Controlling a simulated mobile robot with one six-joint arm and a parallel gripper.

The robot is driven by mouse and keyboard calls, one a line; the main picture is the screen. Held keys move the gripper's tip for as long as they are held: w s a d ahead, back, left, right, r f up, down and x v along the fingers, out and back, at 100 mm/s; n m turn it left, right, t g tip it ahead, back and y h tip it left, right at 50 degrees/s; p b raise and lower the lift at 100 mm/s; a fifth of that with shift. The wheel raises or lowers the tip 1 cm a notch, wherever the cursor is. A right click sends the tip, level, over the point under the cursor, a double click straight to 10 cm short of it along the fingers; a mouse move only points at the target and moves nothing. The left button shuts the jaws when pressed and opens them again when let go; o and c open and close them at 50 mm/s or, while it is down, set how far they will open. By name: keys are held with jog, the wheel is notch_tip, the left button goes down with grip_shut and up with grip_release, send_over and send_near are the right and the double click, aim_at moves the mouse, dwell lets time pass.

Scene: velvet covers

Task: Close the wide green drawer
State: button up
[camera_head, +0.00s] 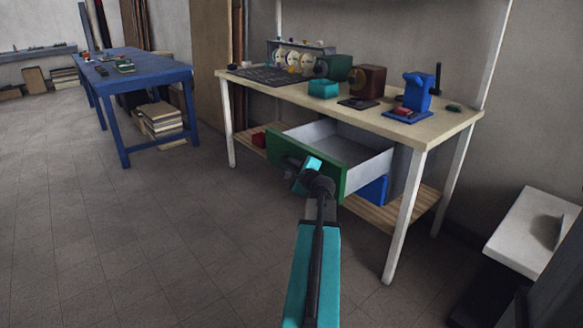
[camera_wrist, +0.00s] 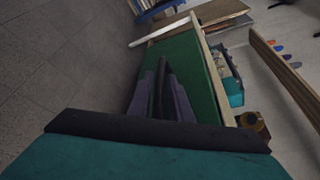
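The wide green drawer (camera_head: 350,177) is pulled well out from under the beige workbench (camera_head: 420,132), and its grey inside looks empty. Its green front also fills the middle of the wrist view (camera_wrist: 183,62). My gripper (camera_head: 287,162) is right in front of the drawer front, near its middle. In the wrist view the dark fingers of my gripper (camera_wrist: 163,66) look close together with nothing visible between them. I cannot tell whether they touch the green front. The drawer's handle is not clearly visible.
On the bench are a blue device (camera_head: 416,92), a teal box (camera_head: 323,88), a brown box (camera_head: 368,82) and a dark mat. A blue bin (camera_head: 375,190) sits below the drawer. A blue table (camera_head: 135,72) stands at the left. The floor at the left is clear.

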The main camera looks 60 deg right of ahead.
jog(key=shift+w+d+f, duration=0.1)
jog(key=shift+w+d, duration=0.15)
jog(key=shift+w, duration=0.05)
jog(key=shift+c, duration=0.5)
grip_shut()
